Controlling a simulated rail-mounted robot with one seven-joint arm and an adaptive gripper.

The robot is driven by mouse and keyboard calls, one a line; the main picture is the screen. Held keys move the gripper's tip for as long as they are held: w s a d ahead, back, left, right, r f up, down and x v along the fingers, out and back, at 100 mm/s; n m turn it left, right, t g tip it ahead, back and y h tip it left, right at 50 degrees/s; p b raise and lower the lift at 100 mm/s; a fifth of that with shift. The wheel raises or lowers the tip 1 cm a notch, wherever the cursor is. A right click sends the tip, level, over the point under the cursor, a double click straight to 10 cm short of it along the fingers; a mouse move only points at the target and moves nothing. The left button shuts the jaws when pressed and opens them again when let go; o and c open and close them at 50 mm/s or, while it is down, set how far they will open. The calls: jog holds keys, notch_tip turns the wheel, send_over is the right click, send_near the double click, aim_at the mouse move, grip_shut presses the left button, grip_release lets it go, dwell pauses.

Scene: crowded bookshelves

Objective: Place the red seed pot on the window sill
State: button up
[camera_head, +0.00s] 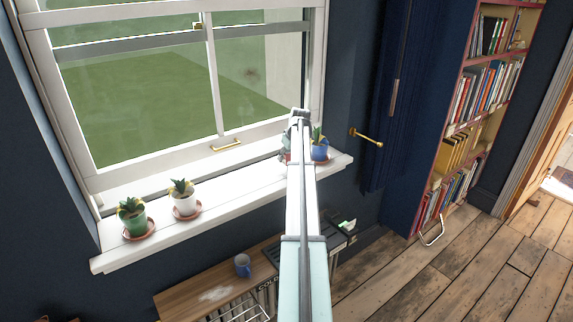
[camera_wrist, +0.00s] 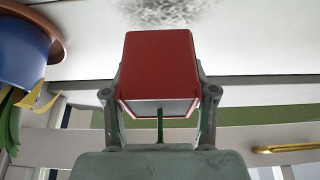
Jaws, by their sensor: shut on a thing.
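The red seed pot (camera_wrist: 160,65) is held between the two fingers of my gripper (camera_wrist: 159,92) in the wrist view, where the picture is upside down. A thin green stem shows at the pot's open side. The white window sill (camera_head: 235,192) runs below the window in the head view. My gripper (camera_head: 297,132) is over the sill's right part, and my arm hides most of it and nearly all of the red pot. In the wrist view the pot is close to the sill (camera_wrist: 245,45); whether they touch, I cannot tell.
A blue pot (camera_head: 319,152) with a plant stands right of my gripper; it also shows in the wrist view (camera_wrist: 22,50). White (camera_head: 185,206) and green (camera_head: 134,222) pots stand on saucers at the left. A blue mug (camera_head: 242,265) sits on the bench below.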

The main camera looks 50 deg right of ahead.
jog(key=shift+f+p, duration=0.75)
jog(key=shift+f, duration=2.05)
jog(key=shift+f, duration=0.1)
jog(key=o, duration=1.3)
jog(key=b+v, duration=0.3)
jog(key=v, duration=0.9)
